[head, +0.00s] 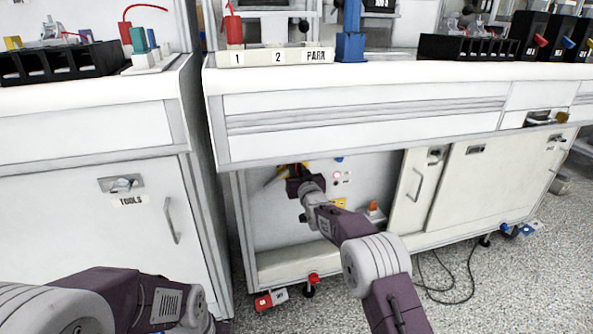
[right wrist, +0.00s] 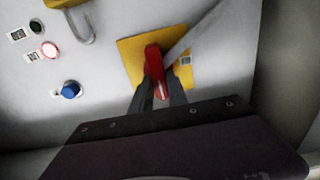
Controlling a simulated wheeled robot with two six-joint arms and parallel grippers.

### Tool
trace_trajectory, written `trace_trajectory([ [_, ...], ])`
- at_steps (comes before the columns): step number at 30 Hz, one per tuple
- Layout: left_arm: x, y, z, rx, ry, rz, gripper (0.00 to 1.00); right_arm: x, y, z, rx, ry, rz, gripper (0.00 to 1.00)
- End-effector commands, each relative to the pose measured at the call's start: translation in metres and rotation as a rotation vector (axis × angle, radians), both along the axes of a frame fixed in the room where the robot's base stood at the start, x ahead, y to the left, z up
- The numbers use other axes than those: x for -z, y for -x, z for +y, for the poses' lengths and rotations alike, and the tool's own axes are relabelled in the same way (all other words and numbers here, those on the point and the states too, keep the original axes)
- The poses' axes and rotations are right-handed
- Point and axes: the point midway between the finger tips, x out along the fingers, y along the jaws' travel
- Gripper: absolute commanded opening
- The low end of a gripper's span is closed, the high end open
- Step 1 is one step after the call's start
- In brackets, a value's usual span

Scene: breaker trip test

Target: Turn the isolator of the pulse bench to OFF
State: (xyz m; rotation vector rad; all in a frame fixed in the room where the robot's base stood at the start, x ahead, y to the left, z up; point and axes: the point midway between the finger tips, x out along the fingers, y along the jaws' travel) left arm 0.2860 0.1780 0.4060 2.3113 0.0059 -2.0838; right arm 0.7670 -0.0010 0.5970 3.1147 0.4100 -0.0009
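The isolator is a red handle (right wrist: 153,62) on a square yellow plate (right wrist: 128,50), which is fixed to a pale panel in the right wrist view. My right gripper (right wrist: 158,82) has one dark finger on each side of the red handle, and the fingers look closed against it. In the head view my right gripper (head: 287,181) is inside the open bay under the bench and hides most of the isolator. The handle's position marks cannot be read. My left arm shows at the lower left of the head view, but its gripper is out of frame.
A lit red lamp (right wrist: 50,50) and a blue button (right wrist: 71,90) are beside the isolator. A grey bar (right wrist: 195,33) crosses near the plate. The bench top (head: 400,77) overhangs the bay. A cabinet labelled TOOLS (head: 70,210) stands left.

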Motion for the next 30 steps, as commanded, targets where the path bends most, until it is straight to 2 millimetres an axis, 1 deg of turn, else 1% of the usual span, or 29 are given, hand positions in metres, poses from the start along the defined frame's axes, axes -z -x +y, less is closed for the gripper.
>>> trace_trajectory([
  [1, 0.000, 0.000, 0.000, 0.000, 0.000, 0.000, 0.41, 0.000, 0.000, 0.000, 0.000, 0.000, 0.000, 0.03],
  [2, 0.000, 0.000, 0.000, 0.000, 0.000, 0.000, 0.41, 0.000, 0.000, 0.000, 0.000, 0.000, 0.000, 0.00],
  [9, -0.001, 0.000, 0.000, 0.000, 0.000, 0.000, 0.41, -0.001, 0.000, 0.000, 0.000, 0.008, -0.002, 0.00],
  [14, -0.005, 0.000, 0.000, 0.000, 0.000, 0.000, 0.41, -0.001, 0.000, 0.001, 0.000, 0.053, -0.014, 0.00],
  [20, -0.016, 0.000, 0.000, 0.000, 0.000, 0.000, 0.41, -0.003, 0.001, 0.003, -0.001, 0.180, -0.048, 0.00],
  [30, -0.035, 0.000, 0.000, 0.000, 0.000, 0.000, 0.41, -0.001, 0.002, 0.006, 0.000, 0.485, -0.130, 0.00],
])
